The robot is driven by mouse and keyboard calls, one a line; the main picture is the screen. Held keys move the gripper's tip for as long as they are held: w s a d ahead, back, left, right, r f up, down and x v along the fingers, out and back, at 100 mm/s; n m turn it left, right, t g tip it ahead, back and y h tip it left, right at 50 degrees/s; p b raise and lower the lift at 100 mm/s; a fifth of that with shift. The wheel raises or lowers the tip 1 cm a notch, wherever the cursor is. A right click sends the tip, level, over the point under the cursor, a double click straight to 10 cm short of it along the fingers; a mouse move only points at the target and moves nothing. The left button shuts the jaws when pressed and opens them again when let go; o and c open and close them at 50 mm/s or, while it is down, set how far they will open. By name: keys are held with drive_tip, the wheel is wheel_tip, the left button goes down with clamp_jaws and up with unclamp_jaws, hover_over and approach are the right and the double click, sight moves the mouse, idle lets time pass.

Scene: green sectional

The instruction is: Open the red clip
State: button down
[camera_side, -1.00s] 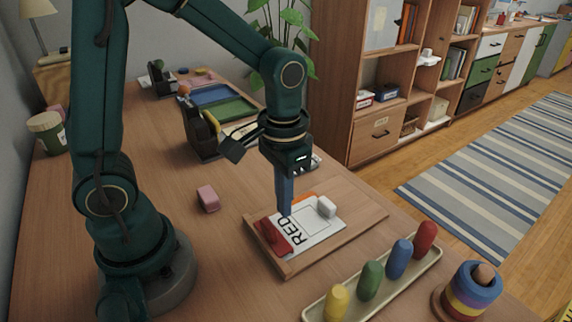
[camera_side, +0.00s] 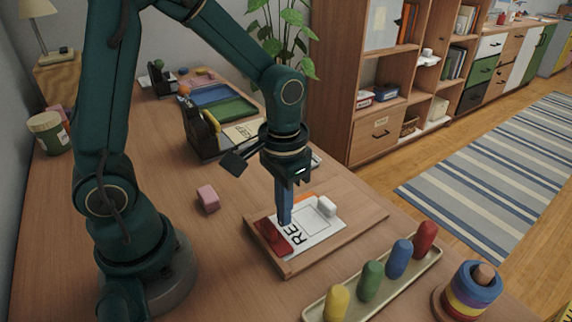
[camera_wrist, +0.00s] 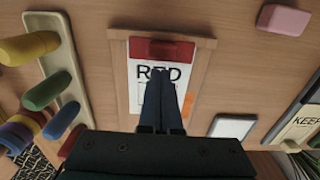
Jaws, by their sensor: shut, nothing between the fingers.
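The red clip (camera_side: 272,237) lies along the near-left end of a wooden board (camera_side: 350,226), over the edge of a white card with RED printed on it (camera_side: 318,230). In the wrist view the clip (camera_wrist: 161,48) is at the top of the card. My gripper (camera_side: 285,220) points down with its blue fingers together and nothing between them. Its tips are over the card beside the clip. In the wrist view the fingertips (camera_wrist: 160,74) cover part of the word RED, just below the clip. I cannot tell whether they touch the card.
A tray (camera_side: 318,312) with several coloured pegs and a ring stacker (camera_side: 472,288) are at the front right. Bare table lies left of the board.

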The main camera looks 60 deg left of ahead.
drive_tip(key=shift+s, duration=1.25)
drive_tip(key=shift+w+r, duration=0.55)
drive_tip(key=shift+w, duration=0.35)
drive_tip(key=shift+r, duration=3)
drive_tip(key=s+a+r+t, duration=0.1)
drive_tip(key=s+r+t, duration=0.3)
drive_tip(key=s+t, duration=0.1)
drive_tip(key=shift+s+t, duration=0.3)
drive_tip(key=shift+s, duration=0.3)
